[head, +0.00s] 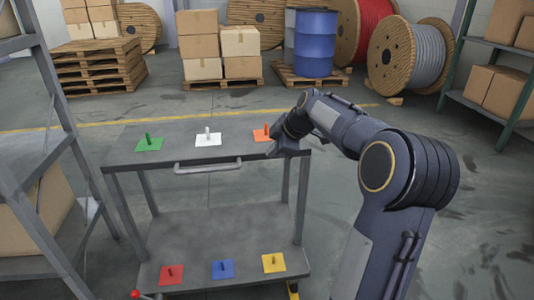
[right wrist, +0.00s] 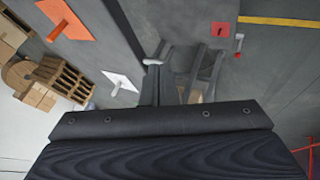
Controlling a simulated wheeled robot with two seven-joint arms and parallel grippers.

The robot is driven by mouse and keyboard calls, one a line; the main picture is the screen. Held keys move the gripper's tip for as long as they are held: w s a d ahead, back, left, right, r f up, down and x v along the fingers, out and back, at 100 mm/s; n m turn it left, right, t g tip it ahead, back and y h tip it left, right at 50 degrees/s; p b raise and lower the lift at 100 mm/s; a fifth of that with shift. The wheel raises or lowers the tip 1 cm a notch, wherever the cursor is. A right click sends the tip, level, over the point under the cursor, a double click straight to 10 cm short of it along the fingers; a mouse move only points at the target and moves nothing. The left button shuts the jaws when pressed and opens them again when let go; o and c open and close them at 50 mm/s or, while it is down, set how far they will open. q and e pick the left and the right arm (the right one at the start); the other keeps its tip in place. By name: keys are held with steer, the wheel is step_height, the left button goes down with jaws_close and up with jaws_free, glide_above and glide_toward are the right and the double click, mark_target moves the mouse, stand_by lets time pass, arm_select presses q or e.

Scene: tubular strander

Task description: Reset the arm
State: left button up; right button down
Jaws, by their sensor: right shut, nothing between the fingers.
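My right arm reaches in from the right in the head view, over the right end of a grey cart's top (head: 180,160). My right gripper (head: 286,147) is shut and empty, close to the orange plate with a peg (head: 261,134). I cannot tell whether it touches the cart. In the right wrist view its dark body fills the bottom, with the orange plate (right wrist: 66,18) and the white plate (right wrist: 120,81) beyond it. In the head view the white plate (head: 208,139) and green plate (head: 149,144) also lie on the top. My left gripper is not in view.
The cart has a front handle (head: 208,165) and a lower shelf (head: 215,245) with red (head: 171,275), blue (head: 223,270) and yellow (head: 273,263) plates. A metal rack (head: 60,190) stands close at left. Boxes, a blue drum (head: 314,45) and cable reels stand behind.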

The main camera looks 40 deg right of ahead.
steer(key=shift+s+r, duration=0.2)
steer(key=s+a+m+y, duration=0.2)
steer(key=s+a+m, duration=0.4)
steer(key=s+a, duration=0.95)
steer(key=s+a+f+m+g, duration=0.2)
steer(key=s+a+f+m, duration=0.5)
steer(key=s+a, duration=0.45)
step_height(320, 180, up, 26)
steer(key=p, duration=2.7)
steer(key=shift+a+n+y+p, duration=0.25)
steer(key=shift+n+y+p, duration=0.1)
steer(key=shift+n+y, duration=0.05)
